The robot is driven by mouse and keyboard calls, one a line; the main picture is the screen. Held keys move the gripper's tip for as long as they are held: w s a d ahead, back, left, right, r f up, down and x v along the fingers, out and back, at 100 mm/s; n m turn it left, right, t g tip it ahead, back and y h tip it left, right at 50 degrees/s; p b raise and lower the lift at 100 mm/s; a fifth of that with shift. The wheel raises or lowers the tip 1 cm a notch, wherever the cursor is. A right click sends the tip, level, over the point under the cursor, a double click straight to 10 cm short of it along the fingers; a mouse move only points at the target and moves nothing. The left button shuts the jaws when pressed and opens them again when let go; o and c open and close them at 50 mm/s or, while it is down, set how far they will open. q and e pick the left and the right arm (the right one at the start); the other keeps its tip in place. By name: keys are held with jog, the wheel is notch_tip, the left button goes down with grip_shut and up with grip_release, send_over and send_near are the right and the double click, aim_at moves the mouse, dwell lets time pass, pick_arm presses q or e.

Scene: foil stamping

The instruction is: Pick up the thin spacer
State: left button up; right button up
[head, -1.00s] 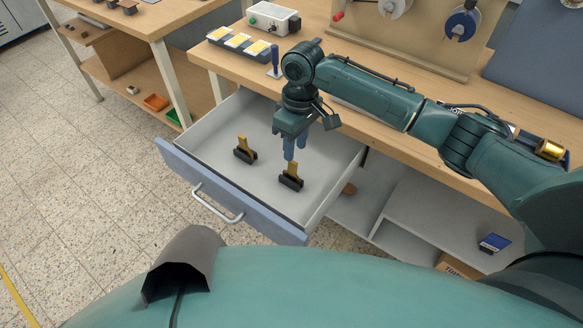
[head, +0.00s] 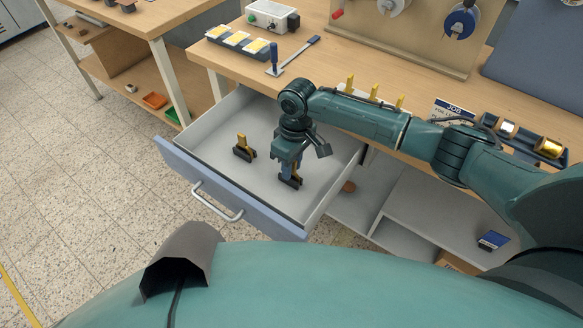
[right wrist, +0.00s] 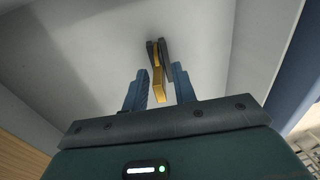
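Two spacers stand in the open drawer (head: 205,150), each a yellow upright tab in a dark base. One spacer (head: 242,147) stands to the left, clear of my arm. The other spacer (head: 293,181) is under my right gripper (head: 288,172), which partly hides it. I cannot tell from their looks which is the thin one. In the right wrist view the yellow tab (right wrist: 157,85) lies between the two blue fingers of my right gripper (right wrist: 160,88), with gaps on both sides. My right gripper is open and holds nothing. My left gripper is not in view.
The drawer's front panel (head: 230,200) and side walls stand around the spacers. The drawer's left floor is clear.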

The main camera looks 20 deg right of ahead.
grip_shut()
notch_tip(320, 180, up, 10)
jog(key=shift+r, duration=0.1)
dwell(0.6)
